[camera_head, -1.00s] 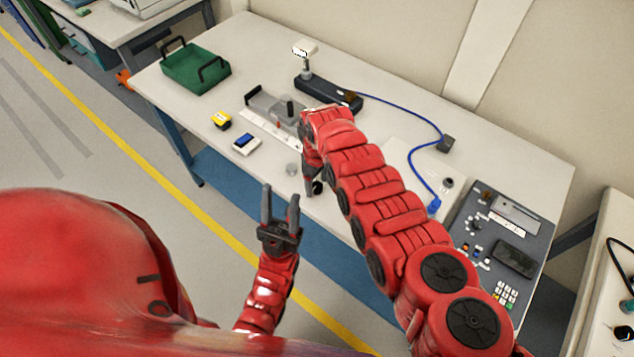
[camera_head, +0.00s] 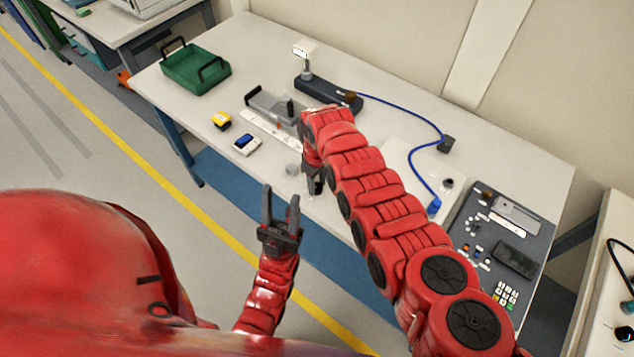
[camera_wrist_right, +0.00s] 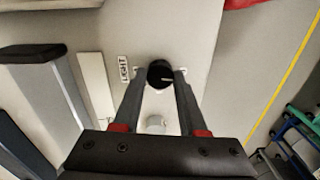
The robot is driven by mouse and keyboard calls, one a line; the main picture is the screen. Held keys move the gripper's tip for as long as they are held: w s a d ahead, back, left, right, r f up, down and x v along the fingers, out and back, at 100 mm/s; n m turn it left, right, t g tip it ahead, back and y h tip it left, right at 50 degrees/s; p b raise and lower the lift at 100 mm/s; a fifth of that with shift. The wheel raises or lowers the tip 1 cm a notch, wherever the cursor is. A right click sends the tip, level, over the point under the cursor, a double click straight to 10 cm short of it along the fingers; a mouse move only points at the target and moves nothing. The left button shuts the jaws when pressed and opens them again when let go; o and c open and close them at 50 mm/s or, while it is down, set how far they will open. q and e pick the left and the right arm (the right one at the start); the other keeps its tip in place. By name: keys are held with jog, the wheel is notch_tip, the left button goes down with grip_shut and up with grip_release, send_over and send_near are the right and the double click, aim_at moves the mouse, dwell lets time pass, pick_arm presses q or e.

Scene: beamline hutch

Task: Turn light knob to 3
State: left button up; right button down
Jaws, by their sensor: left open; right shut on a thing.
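The light knob (camera_wrist_right: 160,74) is a small round black knob with a white pointer line, which points to the right in the right wrist view. A "LIGHT" label (camera_wrist_right: 123,68) is beside it. My right gripper (camera_wrist_right: 160,76) is shut on the knob, one finger on each side. The scale numbers cannot be read; the fingers hide part of the dial. In the head view my right gripper (camera_head: 313,186) is low at the table's front edge and hides the knob. My left gripper (camera_head: 280,196) is open and empty, in front of the table.
A pale round piece (camera_wrist_right: 155,124) is close to the knob. On the table (camera_head: 245,50) are a green tray (camera_head: 190,75), a yellow item (camera_head: 221,121), a small white meter (camera_head: 246,144), a dark stand (camera_head: 325,92) with a blue cable, and a control panel (camera_head: 500,240).

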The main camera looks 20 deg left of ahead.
jog(key=shift+f+m+b, duration=0.15)
jog(key=shift+m+b, duration=0.25)
jog(key=shift+m, duration=0.7)
jog(key=shift+m+b, duration=0.45)
jog(key=shift+m, duration=0.35)
jog(key=m+b, duration=0.2)
jog(key=m, duration=0.1)
jog(key=shift+f+m+b, duration=0.1)
jog(key=shift+m+b, duration=0.2)
jog(key=shift+m, duration=0.1)
jog(key=m+b, duration=0.4)
jog(key=m, duration=0.1)
jog(key=m+b, duration=0.2)
jog(key=m, duration=0.3)
jog(key=shift+b, duration=0.35)
jog(key=m, duration=0.1)
jog(key=m+b, duration=0.1)
jog(key=m, duration=0.1)
jog(key=shift+r+m, duration=0.2)
jog(key=shift+m, duration=0.1)
jog(key=m, duration=0.4)
jog(key=shift+m, duration=0.3)
